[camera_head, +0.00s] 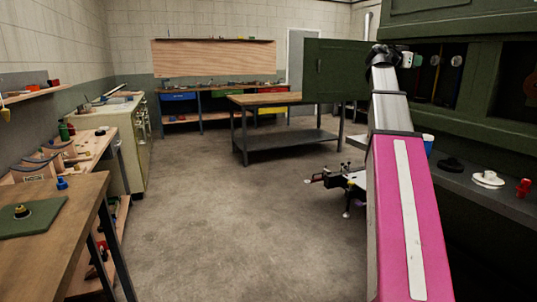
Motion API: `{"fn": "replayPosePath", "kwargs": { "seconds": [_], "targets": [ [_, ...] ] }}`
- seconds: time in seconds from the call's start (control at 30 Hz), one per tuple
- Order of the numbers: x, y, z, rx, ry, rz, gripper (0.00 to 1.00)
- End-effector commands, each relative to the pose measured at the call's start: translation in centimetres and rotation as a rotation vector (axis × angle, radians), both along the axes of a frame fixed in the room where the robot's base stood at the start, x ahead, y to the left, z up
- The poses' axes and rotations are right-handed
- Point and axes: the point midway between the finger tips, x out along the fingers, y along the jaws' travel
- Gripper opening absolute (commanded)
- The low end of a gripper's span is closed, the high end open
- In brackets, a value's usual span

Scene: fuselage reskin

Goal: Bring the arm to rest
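My arm rises from the lower right of the head view as a pink link and a grey link, with a dark joint at the top. No held object can be made out.
A green cabinet (497,130) with an open door (335,72) and a shelf holding a white disc (488,179) and a red item (523,187) is close on the right. Workbenches (40,243) line the left. A table (285,141) stands behind. The middle floor is clear.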

Motion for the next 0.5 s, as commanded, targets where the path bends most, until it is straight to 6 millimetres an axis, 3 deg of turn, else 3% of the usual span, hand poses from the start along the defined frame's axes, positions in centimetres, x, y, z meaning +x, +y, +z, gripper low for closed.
{"fn": "replayPosePath", "kwargs": {
  "seconds": [0.07, 0.23, 0.5],
  "targets": [
    [0.0, 0.0, 0.0, 0.000, 0.000, 0.000, 0.31],
    [0.5, 0.5, -2.3, 0.022, 0.034, 0.016, 0.31],
    [1.6, 1.6, -7.1, 0.070, 0.110, 0.050, 0.31]
  ]
}}
